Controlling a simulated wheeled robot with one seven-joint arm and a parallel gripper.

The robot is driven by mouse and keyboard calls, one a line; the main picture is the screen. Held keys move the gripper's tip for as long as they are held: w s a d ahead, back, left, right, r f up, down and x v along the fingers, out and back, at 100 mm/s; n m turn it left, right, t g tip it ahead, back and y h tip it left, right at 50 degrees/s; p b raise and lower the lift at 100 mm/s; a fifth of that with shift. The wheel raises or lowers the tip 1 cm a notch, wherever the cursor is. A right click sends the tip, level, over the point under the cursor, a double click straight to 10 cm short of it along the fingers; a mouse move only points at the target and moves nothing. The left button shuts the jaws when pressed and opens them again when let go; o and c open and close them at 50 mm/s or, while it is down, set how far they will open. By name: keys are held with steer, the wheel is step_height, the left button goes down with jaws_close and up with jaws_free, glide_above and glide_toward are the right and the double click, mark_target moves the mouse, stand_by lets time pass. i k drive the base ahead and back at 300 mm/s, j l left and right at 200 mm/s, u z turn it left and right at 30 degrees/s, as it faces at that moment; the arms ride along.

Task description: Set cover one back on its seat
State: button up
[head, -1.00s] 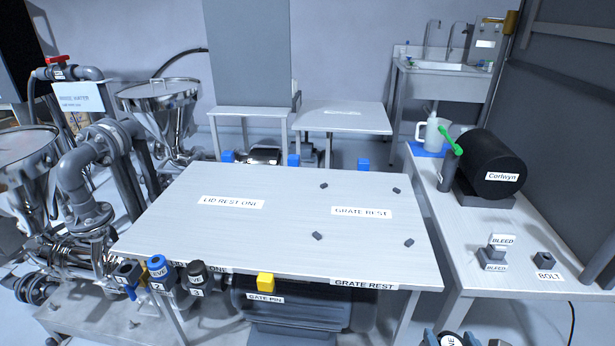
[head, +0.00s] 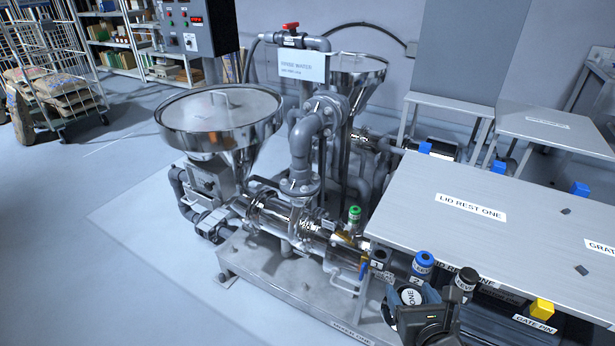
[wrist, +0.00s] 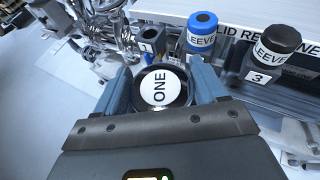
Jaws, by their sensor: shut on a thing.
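Cover one is a dark round piece with a white label reading ONE (wrist: 160,87). My gripper (wrist: 162,84) is shut on it, one blue-grey finger on each side. In the head view my gripper (head: 410,299) holds the cover low at the front left corner of the lid rest table, beside the sleeve rack. Hopper one's machine (head: 290,225) stands to the left, with a green-topped sleeve (head: 354,214) upright at its pipe end. I cannot tell which opening is the cover's seat.
The rack has a holder marked 1 (wrist: 146,47) with no sleeve showing, a blue sleeve (wrist: 201,33) at 2 and a black sleeve (wrist: 276,47) at 3. The lid rest table (head: 420,225) is close on the right.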

mark_target(343, 236)
steer(key=i+j+u, duration=0.1)
steer(key=i+j, duration=0.65)
steer(key=i, duration=0.25)
steer(key=i+j+u, duration=0.15)
steer(key=i+j, duration=0.25)
steer(key=i+j+z, duration=0.15)
steer(key=i+l, duration=0.25)
steer(key=l, duration=0.3)
